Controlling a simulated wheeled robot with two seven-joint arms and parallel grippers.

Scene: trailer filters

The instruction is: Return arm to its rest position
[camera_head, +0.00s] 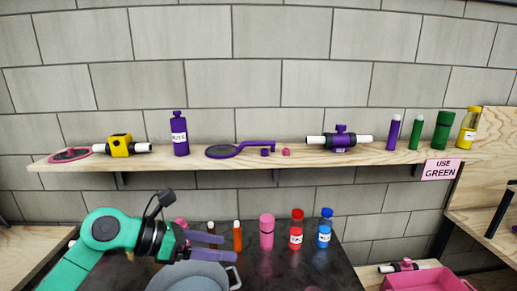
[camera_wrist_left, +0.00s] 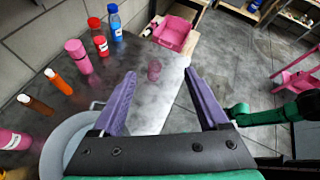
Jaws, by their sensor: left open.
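My left arm (camera_head: 105,232) comes in from the lower left in the head view, green with a dark wrist. Its left gripper (camera_head: 213,247) has purple fingers and is over the dark table, by a grey round pot (camera_head: 190,278). In the left wrist view the left gripper (camera_wrist_left: 160,74) has its fingers wide apart with nothing between them. My right gripper is not in the head view.
Several bottles stand at the back of the dark table (camera_head: 275,270), including pink (camera_head: 267,232), red (camera_head: 296,230) and blue (camera_head: 325,228). A wooden shelf (camera_head: 350,157) above holds bottles and filter parts. A pink bin (camera_head: 425,281) is at the lower right.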

